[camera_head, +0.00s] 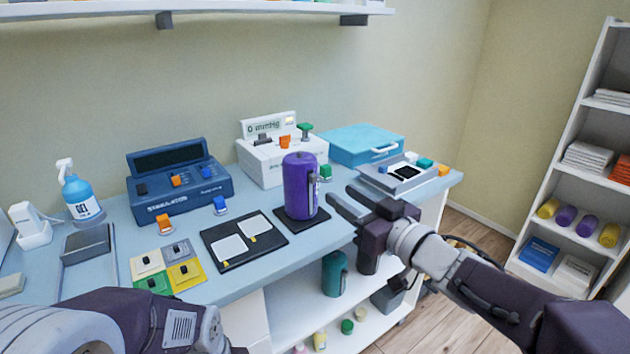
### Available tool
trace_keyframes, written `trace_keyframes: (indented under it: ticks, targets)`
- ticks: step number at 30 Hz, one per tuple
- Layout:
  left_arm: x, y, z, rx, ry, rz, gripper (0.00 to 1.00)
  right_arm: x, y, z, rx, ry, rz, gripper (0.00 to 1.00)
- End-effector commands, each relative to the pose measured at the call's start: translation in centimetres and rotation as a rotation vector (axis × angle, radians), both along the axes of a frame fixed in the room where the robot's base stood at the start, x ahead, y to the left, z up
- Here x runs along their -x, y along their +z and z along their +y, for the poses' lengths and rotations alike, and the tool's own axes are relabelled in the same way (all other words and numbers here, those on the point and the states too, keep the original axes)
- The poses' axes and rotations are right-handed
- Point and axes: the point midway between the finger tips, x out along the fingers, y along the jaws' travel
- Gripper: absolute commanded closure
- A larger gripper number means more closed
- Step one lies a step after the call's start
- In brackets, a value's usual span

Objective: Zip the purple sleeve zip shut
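The purple sleeve (299,186) stands upright on a small dark base (302,219) on the light blue counter. A narrow dark strip, perhaps its zip, runs down its right side; whether the zip is open or shut is too small to tell. My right gripper (343,193) is just right of the sleeve, its two fingers spread and pointing towards the upper left. Nothing shows between them, and it looks apart from the sleeve. My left arm (110,325) comes in at the bottom left; its gripper is out of the picture.
A blue stimulator (180,183) and a white mmHg unit (275,164) stand behind. A black board with two pale pads (243,247) lies left of the sleeve. A grey tray (398,180) and a blue case (362,143) are to the right. A shelf (337,318) is below.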

Motion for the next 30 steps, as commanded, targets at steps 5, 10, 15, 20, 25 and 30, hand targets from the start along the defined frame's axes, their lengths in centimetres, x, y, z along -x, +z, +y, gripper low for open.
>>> trace_keyframes:
  ticks: [5, 10, 15, 20, 25, 30]
  targets:
    - [0.0, -1.5, 0.0, 0.000, 0.000, 0.000, 1.00, -2.8, -0.5, 2.2, -0.001, 0.004, 0.002, 0.64]
    - [0.0, -2.2, 0.0, 0.000, 0.000, 0.000, 1.00, -5.5, -0.4, 4.1, -0.001, 0.003, 0.002, 0.64]
    - [0.0, -2.4, 0.0, 0.000, 0.000, 0.000, 1.00, -6.7, -0.1, 4.9, -0.001, 0.001, 0.001, 0.64]
    - [0.0, -2.3, 0.0, 0.000, 0.000, 0.000, 1.00, -6.8, 0.0, 5.0, 0.000, 0.000, 0.001, 0.64]
    - [0.0, -2.3, 0.0, 0.000, 0.000, 0.000, 1.00, -6.8, -0.1, 5.0, 0.000, 0.000, 0.001, 0.86]
    - [0.0, -2.3, 0.0, 0.000, 0.000, 0.000, 1.00, -6.8, -0.1, 5.0, 0.000, -0.001, 0.001, 1.00]
